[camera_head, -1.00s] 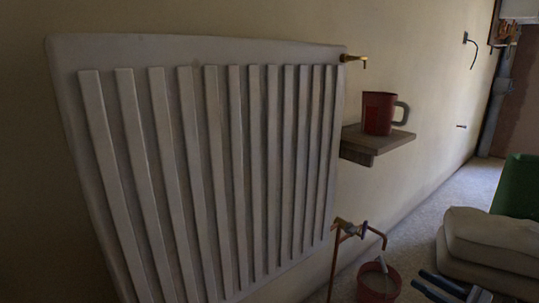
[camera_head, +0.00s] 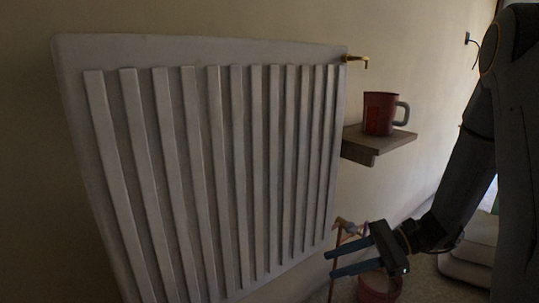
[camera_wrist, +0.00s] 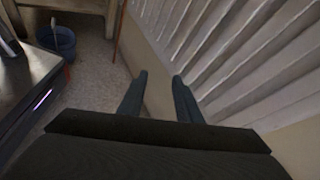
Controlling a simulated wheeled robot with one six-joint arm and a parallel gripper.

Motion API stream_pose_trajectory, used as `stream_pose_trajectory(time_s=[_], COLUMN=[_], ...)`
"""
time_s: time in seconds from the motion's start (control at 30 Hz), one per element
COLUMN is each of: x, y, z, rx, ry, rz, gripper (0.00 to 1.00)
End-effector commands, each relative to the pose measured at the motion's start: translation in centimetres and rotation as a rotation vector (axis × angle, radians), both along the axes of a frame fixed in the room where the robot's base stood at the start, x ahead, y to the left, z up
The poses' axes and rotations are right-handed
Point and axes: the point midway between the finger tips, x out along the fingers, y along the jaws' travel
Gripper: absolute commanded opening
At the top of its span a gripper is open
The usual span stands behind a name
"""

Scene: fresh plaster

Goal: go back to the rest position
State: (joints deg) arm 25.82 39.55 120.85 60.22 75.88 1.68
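My gripper (camera_head: 352,257) shows at the lower right of the head view, in front of the copper pipe and the red bucket. Its two blue fingers point left toward the lower right corner of the radiator. In the wrist view the fingers (camera_wrist: 160,95) stand apart with nothing between them. My dark arm fills the right side of the head view.
A white ribbed radiator (camera_head: 215,170) hangs on the wall. A red mug (camera_head: 378,114) stands on a small wall shelf (camera_head: 385,143). A brass valve (camera_head: 355,59) sticks out at the radiator's top right. A red bucket (camera_head: 376,287) is partly hidden. A blue bucket (camera_wrist: 57,40) shows in the wrist view.

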Motion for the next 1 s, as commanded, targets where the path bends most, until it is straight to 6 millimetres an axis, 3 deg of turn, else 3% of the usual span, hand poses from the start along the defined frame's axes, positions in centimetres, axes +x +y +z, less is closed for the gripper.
stream_pose_trajectory(time_s=[0.03,0.1,0.3,0.4,0.7,1.0], x=[-1.1,-2.9,-8.4,-11.3,-18.5,-21.7], y=[2.5,5.1,11.0,13.0,16.6,17.8], z=[1.1,2.1,4.7,5.8,8.6,10.2], rx=[-0.048,-0.116,-0.297,-0.382,-0.589,-0.675], ry=[-0.028,-0.066,-0.212,-0.306,-0.667,-0.934], rz=[0.094,0.216,0.557,0.718,1.16,1.383], gripper=[0.31,0.31,0.31,0.31,0.31,0.31])
